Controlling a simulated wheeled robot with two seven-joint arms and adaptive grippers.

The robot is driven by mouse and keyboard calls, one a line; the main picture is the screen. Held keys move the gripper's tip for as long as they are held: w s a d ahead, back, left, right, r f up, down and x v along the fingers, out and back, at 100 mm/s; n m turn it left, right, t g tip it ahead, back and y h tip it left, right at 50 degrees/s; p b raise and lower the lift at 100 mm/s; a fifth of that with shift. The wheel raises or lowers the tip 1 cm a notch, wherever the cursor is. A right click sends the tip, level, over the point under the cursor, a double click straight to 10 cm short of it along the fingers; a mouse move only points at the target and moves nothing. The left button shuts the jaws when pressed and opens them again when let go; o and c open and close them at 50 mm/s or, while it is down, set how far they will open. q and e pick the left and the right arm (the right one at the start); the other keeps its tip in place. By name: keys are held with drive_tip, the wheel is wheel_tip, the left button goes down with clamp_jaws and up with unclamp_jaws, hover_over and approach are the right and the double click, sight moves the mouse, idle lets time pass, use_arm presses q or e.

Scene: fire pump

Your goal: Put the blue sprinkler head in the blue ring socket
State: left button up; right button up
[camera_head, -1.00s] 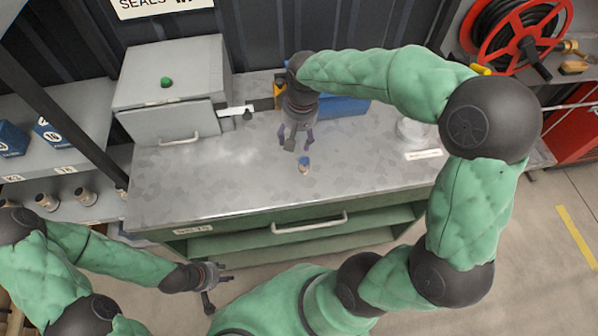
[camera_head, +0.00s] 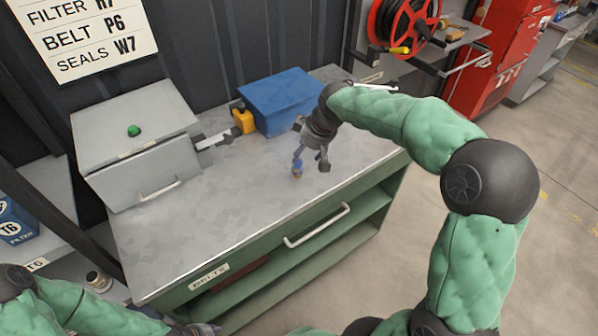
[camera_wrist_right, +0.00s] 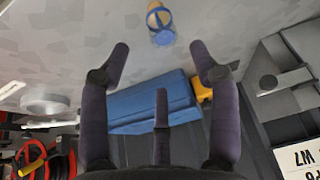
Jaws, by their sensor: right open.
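The blue sprinkler head (camera_head: 297,170) is a small blue and brass piece standing on the grey bench top (camera_head: 240,200). It also shows in the right wrist view (camera_wrist_right: 160,22), beyond the fingertips. My right gripper (camera_head: 310,160) is open, its fingers spread and empty, close beside and above the sprinkler head. In the wrist view the right gripper (camera_wrist_right: 160,65) has nothing between its fingers. My left gripper (camera_head: 205,329) barely shows at the bottom edge, and its fingers cannot be made out. I cannot make out a blue ring socket in these frames.
A grey box (camera_head: 140,145) with a green knob stands at the bench's left. A blue box (camera_head: 285,100) and a yellow item (camera_head: 243,120) stand at the back. A pale round piece (camera_wrist_right: 45,103) shows in the wrist view. The bench's front left is clear.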

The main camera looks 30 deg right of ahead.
sight(299, 162)
drive_tip(key=x, duration=0.3)
drive_tip(key=shift+w+a+f+b, duration=0.1)
drive_tip(key=shift+f+b, duration=0.1)
drive_tip(key=shift+b, duration=0.2)
drive_tip(key=b+x, duration=0.2)
drive_tip(key=x, duration=0.3)
drive_tip(key=shift+a+f+b, duration=0.15)
drive_tip(key=shift+b, duration=0.15)
clamp_jaws()
